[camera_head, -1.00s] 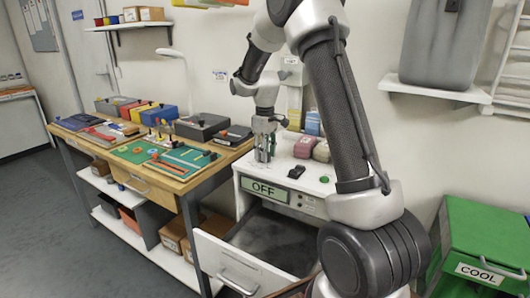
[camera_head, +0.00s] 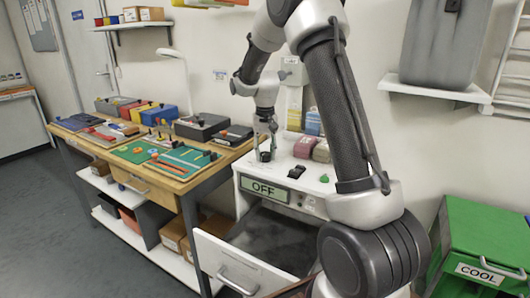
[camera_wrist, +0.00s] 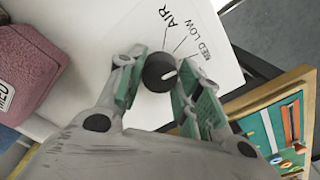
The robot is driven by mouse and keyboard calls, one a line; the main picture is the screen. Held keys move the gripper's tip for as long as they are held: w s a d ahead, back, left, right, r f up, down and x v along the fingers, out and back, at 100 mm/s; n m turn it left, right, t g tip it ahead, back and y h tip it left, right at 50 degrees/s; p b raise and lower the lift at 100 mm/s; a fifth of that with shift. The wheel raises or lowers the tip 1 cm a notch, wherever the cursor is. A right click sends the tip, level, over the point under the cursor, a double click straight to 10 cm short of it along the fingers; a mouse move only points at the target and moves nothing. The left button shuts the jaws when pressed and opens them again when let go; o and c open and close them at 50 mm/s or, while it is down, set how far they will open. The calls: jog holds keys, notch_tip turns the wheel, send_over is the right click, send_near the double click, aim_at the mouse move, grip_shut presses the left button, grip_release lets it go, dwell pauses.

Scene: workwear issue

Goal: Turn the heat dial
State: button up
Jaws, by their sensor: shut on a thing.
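The heat dial (camera_wrist: 157,72) is a round black knob with a white pointer mark, on a white top printed AIR, LOW and MED. In the wrist view the mark points right, toward the MED side. My gripper (camera_wrist: 161,80) has its green-padded fingers on either side of the dial, shut on it. In the head view my gripper (camera_head: 265,151) is at the left back of the white cabinet top, with the dark dial between its fingers. The cabinet's display (camera_head: 264,189) reads OFF.
A black switch (camera_head: 297,171) and a green button (camera_head: 324,179) are on the cabinet top. Red and pink packs (camera_head: 305,147) stand behind. The cabinet's drawer (camera_head: 240,265) is open below. A workbench with a tool board (camera_head: 180,160) adjoins on the left; a green COOL bin (camera_head: 485,235) stands right.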

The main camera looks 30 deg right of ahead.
aim_at(265, 153)
jog(key=shift+m, duration=0.6)
jog(key=o, duration=1)
notch_tip(265, 153, up, 12)
dwell(0.5)
